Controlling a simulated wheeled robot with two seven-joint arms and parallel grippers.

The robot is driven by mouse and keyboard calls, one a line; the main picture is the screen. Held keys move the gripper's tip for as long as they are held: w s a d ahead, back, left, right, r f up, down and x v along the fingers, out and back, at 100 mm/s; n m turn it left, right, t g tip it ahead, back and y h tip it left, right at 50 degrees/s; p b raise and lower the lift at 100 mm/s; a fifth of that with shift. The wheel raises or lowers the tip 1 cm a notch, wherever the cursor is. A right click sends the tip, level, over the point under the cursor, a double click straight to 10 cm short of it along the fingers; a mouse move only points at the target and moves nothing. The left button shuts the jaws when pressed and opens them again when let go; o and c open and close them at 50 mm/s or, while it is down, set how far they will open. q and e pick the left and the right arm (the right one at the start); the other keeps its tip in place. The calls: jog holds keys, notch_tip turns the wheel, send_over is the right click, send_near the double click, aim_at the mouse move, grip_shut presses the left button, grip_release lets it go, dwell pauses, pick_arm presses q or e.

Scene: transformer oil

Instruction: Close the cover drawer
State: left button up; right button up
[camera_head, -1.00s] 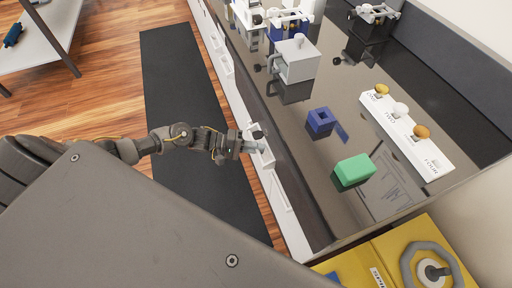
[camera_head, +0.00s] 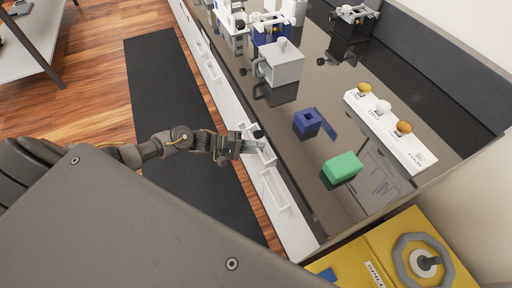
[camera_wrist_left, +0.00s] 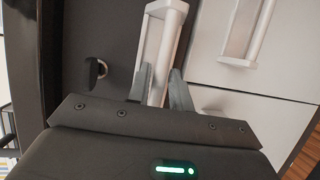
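My left gripper (camera_head: 262,147) is at the white drawer fronts along the side of the counter. In the left wrist view the fingers (camera_wrist_left: 160,80) are apart, with part of a white drawer handle (camera_wrist_left: 172,12) between or just beyond them. I cannot tell whether they touch it. A second white handle (camera_wrist_left: 240,60) is on the panel to the right. No drawer label is readable, and I cannot tell how far any drawer stands out. My right gripper is not in view.
The dark counter top (camera_head: 290,155) holds a blue block (camera_head: 307,123), a green block (camera_head: 341,168), a grey box (camera_head: 281,64) and a white panel with buttons (camera_head: 390,130). A yellow unit (camera_head: 385,250) stands at the near end. A black mat (camera_head: 165,85) lies on the floor.

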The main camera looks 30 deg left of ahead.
pick_arm(q)
jog(key=b+v, duration=0.1)
jog(key=v, duration=0.9)
jog(key=shift+s+a, duration=0.2)
jog(key=shift+a, duration=0.15)
jog(key=shift+r, duration=0.1)
